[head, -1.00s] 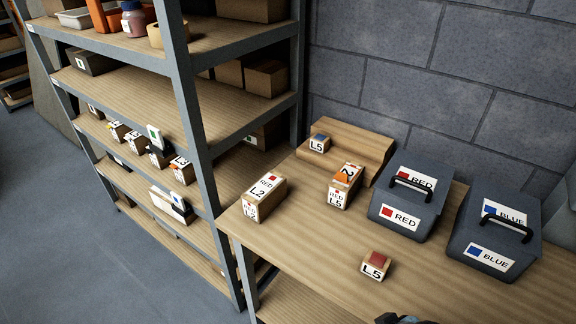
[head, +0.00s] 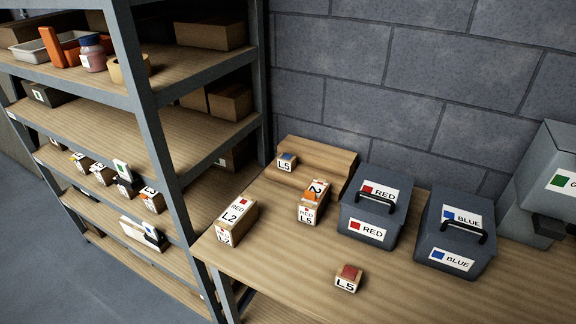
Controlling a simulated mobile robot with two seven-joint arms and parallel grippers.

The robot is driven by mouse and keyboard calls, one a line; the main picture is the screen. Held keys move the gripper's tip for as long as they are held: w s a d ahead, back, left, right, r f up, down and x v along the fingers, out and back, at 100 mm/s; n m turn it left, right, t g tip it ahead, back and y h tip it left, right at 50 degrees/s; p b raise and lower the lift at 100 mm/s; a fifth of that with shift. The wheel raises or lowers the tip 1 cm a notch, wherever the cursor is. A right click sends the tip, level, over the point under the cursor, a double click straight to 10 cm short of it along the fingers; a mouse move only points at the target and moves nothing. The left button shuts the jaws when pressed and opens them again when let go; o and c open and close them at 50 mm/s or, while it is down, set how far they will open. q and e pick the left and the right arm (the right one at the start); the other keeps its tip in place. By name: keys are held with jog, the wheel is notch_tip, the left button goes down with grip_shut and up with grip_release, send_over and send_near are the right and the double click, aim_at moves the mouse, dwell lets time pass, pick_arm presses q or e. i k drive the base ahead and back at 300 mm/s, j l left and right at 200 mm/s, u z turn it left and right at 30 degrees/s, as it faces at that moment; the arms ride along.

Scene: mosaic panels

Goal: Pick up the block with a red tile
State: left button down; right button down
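The block with a red tile (head: 348,279) sits on the wooden table near its front edge, in front of the bins. Its top is red and its front label reads L5. Another small block, with a blue tile (head: 287,162), stands on the wooden step at the back left of the table and is also labelled L5. Neither of my grippers shows in the head view.
A bin labelled RED (head: 372,228) and a bin labelled BLUE (head: 452,250) stand behind the block. Boxes marked RED L2 (head: 237,222) and RED L5 (head: 311,205) stand to the left. A metal shelf (head: 160,140) adjoins the table's left end. Bare tabletop surrounds the block.

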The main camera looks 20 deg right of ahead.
aim_at(348, 278)
jog(key=k+j+z, duration=0.1)
jog(key=z, duration=1.05)
jog(key=k+l, duration=0.05)
